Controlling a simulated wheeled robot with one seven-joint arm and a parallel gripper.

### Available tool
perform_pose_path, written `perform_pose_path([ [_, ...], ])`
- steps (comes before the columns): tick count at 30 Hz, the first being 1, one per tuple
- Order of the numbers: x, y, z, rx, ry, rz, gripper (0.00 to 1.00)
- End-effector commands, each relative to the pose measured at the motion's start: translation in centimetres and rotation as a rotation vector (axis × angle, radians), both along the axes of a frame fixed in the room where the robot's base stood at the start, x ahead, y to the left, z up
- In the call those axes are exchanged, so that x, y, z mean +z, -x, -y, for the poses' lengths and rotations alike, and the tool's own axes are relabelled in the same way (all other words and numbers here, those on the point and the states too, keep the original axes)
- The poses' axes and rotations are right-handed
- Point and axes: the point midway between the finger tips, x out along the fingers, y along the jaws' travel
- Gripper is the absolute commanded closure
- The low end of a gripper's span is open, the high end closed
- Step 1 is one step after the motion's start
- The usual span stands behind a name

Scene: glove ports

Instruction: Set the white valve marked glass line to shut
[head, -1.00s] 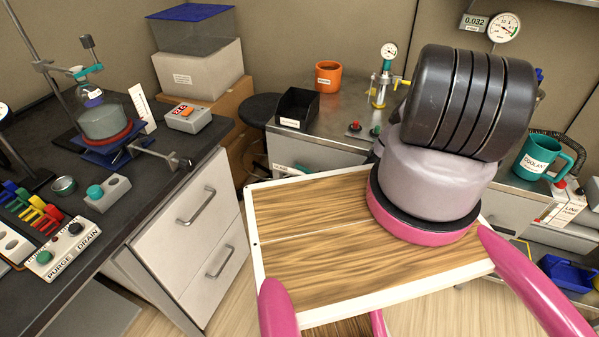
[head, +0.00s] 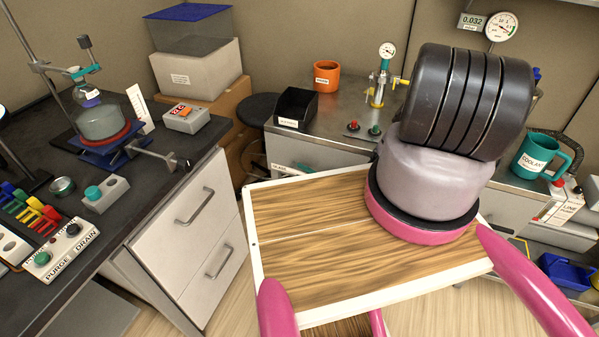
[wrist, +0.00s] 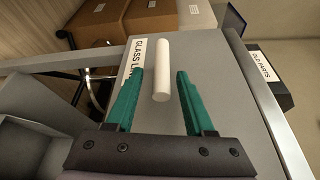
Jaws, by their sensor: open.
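In the wrist view, the white valve handle (wrist: 162,62) is a plain round bar on a grey panel, running up and down in the picture. A white label (wrist: 135,62) reading "GLASS L..." lies to its left, its end hidden by a finger. My gripper (wrist: 160,75) is open, its teal fingers on either side of the handle. A gap shows between the handle and each finger; I cannot tell how deep the fingers reach along it. In the head view I cannot make out the valve handle, and my arm covers much of the middle.
An orange mug (head: 326,75) and a brass fitting with a gauge (head: 379,88) stand nearby. A drawer cabinet (head: 190,240) is at left.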

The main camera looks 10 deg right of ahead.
Motion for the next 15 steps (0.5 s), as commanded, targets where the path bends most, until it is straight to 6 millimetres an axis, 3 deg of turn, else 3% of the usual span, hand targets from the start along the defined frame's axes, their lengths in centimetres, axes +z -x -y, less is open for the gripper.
perform_pose_path([
  [9, 0.4, 5.4, 3.5, -0.004, -0.002, -0.001, 0.47],
  [15, 0.5, 7.2, 4.6, -0.003, 0.0, 0.0, 0.47],
])
